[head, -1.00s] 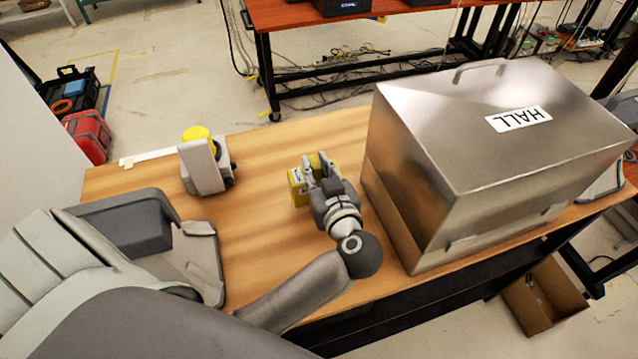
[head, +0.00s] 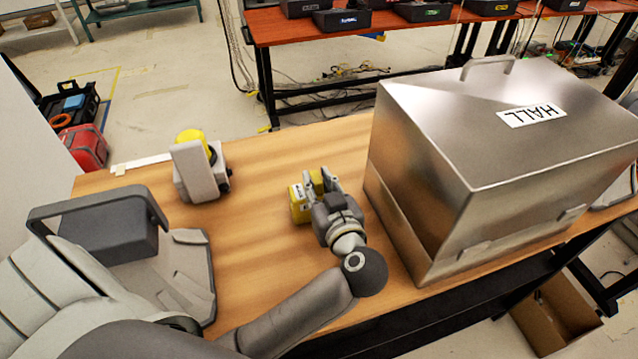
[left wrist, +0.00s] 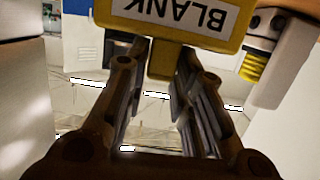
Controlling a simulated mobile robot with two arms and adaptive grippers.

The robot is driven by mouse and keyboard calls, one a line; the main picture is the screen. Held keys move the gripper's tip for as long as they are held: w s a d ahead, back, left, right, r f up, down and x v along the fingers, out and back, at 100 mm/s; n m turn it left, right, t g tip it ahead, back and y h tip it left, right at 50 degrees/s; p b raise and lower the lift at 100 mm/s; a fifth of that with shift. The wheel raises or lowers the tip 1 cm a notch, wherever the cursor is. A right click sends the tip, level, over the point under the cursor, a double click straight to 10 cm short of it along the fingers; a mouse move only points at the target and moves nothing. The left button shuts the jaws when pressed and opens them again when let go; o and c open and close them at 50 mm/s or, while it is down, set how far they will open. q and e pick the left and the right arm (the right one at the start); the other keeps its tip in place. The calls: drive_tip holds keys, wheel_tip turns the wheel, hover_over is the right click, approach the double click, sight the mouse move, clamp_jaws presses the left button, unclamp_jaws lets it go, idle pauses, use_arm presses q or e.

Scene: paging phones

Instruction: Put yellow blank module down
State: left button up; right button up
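The yellow blank module (head: 298,206) is over the middle of the wooden table, just left of the metal box. My left gripper (head: 321,182) is at its right side, with its fingers around part of it. In the left wrist view the module (left wrist: 135,10) shows an upside-down BLANK label at the top. Its narrow yellow tab sits between the two fingers (left wrist: 165,70), and the finger pads look closed against it. Whether the module's underside touches the table is hidden. My right gripper is not in view.
A metal box (head: 490,145) labelled HALL fills the right of the wooden table (head: 265,165). A white device (head: 200,172) with a yellow top stands at the left; its ribbed yellow part (left wrist: 256,68) shows in the wrist view. Bare table lies between this device and the module.

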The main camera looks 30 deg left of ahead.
use_arm(q)
drive_tip(key=shift+o, duration=1.3)
